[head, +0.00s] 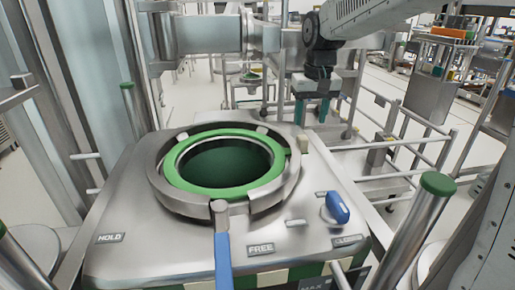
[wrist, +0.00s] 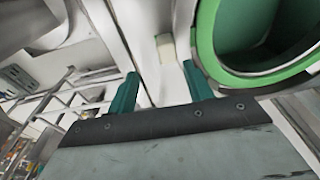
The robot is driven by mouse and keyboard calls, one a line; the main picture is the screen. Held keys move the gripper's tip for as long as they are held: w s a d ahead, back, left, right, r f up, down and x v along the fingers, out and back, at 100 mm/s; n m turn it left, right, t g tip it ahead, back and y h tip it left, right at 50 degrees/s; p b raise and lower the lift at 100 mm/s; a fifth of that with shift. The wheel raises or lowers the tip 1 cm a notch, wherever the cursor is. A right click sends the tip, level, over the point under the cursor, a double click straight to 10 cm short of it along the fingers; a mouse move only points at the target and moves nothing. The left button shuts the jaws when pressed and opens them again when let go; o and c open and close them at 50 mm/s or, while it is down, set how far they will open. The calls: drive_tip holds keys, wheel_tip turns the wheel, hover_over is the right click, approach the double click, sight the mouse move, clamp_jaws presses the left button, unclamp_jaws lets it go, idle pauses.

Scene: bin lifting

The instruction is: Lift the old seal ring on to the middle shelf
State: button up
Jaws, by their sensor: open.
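A green seal ring (head: 215,191) sits in a round metal collar (head: 178,200) on top of a steel housing, around a dark green opening. In the wrist view the green ring (wrist: 206,38) fills the upper right. My gripper (head: 311,116) hangs behind and right of the collar, with its teal fingers spread and nothing between them. In the wrist view my gripper (wrist: 160,72) is apart from the ring, to its left. I cannot tell which of the shelves in the background is the middle shelf.
A blue-handled lever (head: 223,258) projects from the collar's front, closer to the FREE label (head: 261,248) than to the HOLD label (head: 110,238). A blue knob (head: 338,207) is at the right. Green-capped posts (head: 432,205) flank the housing. Steel rails and shelving (head: 385,187) stand behind.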

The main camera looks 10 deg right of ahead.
sight(303, 137)
drive_tip(key=f, duration=0.5)
drive_tip(key=w+a+f, duration=0.1)
drive_tip(key=f, duration=0.2)
drive_tip(key=shift+a, duration=0.1)
drive_tip(key=shift+r, duration=0.1)
drive_tip(key=shift+c, duration=0.3)
clamp_jaws()
